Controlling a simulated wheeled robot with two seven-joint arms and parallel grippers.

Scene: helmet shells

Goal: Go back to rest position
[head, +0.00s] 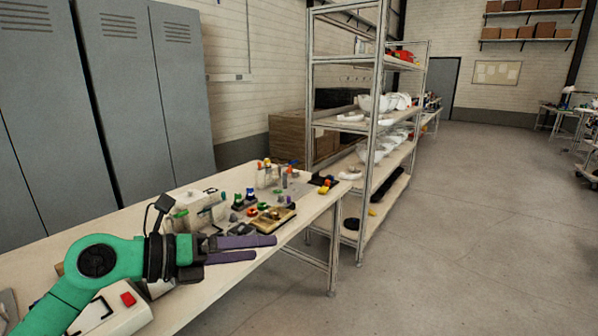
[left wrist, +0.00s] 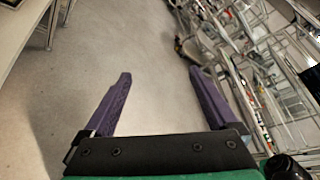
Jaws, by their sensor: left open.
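My left gripper (head: 243,249), with purple fingers on a green arm, is stretched out over the right front edge of the workbench (head: 310,215) in the head view. In the left wrist view its two fingers (left wrist: 160,88) are spread apart with nothing between them, and bare grey floor shows beyond. My right gripper is in neither view.
The workbench holds small colored parts, a brown tray (head: 268,221) and a white device with a red button (head: 127,299). A metal shelf rack (head: 365,130) with white shells stands behind it. Grey lockers (head: 150,90) line the left. The floor (head: 470,230) at right is clear.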

